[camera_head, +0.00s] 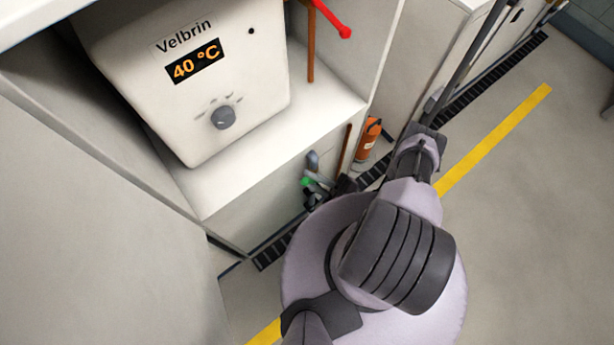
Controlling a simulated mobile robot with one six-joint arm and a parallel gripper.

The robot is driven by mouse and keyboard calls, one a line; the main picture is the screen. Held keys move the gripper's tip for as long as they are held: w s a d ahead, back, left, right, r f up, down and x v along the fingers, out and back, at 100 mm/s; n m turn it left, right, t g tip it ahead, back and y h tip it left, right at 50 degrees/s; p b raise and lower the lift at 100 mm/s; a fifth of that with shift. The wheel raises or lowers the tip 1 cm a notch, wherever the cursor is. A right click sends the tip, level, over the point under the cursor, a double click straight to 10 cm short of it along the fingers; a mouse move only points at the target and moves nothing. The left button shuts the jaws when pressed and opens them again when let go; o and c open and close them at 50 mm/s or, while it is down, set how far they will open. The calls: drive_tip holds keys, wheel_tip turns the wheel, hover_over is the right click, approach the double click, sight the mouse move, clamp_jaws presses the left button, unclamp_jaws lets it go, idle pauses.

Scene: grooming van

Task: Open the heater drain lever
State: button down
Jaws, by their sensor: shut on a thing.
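The white heater (185,110), marked Velbrin, sits in a cabinet at the upper left and its display reads 40 °C. Below its shelf, a grey pipe elbow (312,160) comes out of the cabinet front. A small green part, which looks like the drain lever (305,182), shows just under the elbow. My gripper (311,194) is at this lever, small and dark, and is shut on it. My own arm hides part of the gripper and the fitting, so the lever's exact angle cannot be told.
A red-handled valve (333,20) sits on a copper pipe above the shelf. An orange extinguisher (368,138) stands right of the fitting, close to my arm. A black floor grate (490,84) runs along the cabinets. The grey floor (540,220) at right is clear, with a yellow stripe (495,138).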

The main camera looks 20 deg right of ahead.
drive_tip(key=shift+s, duration=0.1)
drive_tip(key=c, duration=1.4)
unclamp_jaws()
drive_tip(key=shift+d, duration=0.1)
